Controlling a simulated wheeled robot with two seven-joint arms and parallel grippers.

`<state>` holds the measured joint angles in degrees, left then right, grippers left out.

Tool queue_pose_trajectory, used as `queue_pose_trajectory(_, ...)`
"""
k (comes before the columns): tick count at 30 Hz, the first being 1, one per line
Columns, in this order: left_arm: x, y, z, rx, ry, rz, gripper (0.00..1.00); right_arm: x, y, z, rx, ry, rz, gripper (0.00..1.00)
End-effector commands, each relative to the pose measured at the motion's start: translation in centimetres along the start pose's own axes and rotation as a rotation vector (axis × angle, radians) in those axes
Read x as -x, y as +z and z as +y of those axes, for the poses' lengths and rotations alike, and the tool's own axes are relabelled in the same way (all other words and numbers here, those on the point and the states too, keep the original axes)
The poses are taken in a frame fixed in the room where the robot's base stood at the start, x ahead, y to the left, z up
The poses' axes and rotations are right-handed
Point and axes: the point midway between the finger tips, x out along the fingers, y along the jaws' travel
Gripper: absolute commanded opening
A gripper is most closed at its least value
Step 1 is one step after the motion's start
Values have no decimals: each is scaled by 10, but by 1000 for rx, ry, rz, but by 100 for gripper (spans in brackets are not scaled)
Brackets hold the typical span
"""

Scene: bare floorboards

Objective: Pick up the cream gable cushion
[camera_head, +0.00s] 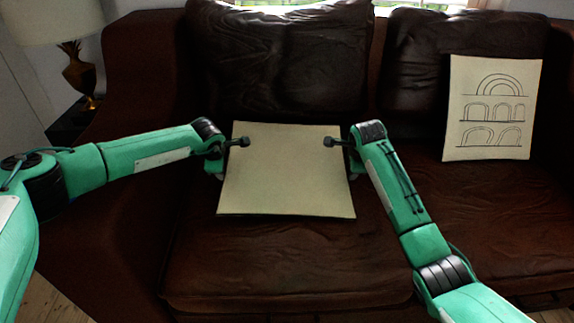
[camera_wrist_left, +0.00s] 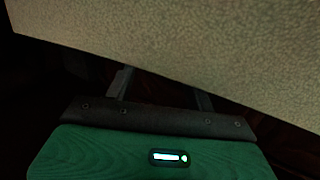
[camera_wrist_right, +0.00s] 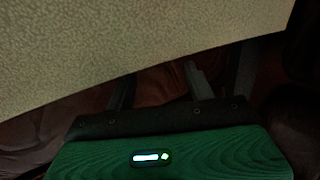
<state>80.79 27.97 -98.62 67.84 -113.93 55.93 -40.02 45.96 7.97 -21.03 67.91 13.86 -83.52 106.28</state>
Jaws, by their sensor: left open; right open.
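A plain cream cushion (camera_head: 285,185) lies on the left seat of the brown sofa, its upper edge toward the backrest. No gable pattern shows on the face in view. My left gripper (camera_head: 215,168) is at its left edge and my right gripper (camera_head: 354,170) at its right edge. Both are open. In the left wrist view the cushion (camera_wrist_left: 190,45) covers the fingertips of the left gripper (camera_wrist_left: 162,88). In the right wrist view the cushion (camera_wrist_right: 120,45) likewise covers fingertips of the right gripper (camera_wrist_right: 160,88). Contact cannot be told.
A second cream cushion (camera_head: 492,139) with black line-drawn arches leans against the right backrest (camera_head: 425,75). A lamp (camera_head: 78,70) stands beyond the sofa's left arm (camera_head: 140,95). The seat (camera_head: 300,265) in front of the plain cushion is bare.

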Motion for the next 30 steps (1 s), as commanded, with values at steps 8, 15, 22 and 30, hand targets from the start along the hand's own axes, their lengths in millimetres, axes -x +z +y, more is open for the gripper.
queue_pose_trajectory(8,1,11,0,-1,0,-3,55,1,10,0,1,-1,-2,55)
queue_pose_trajectory(15,2,12,0,-2,0,-3,55,1,11,0,2,-1,-2,55)
queue_pose_trajectory(22,2,22,0,-3,0,-5,55,1,21,0,2,-1,-4,55)
queue_pose_trajectory(30,3,26,0,-4,2,-13,55,3,24,-1,3,-4,-11,55)
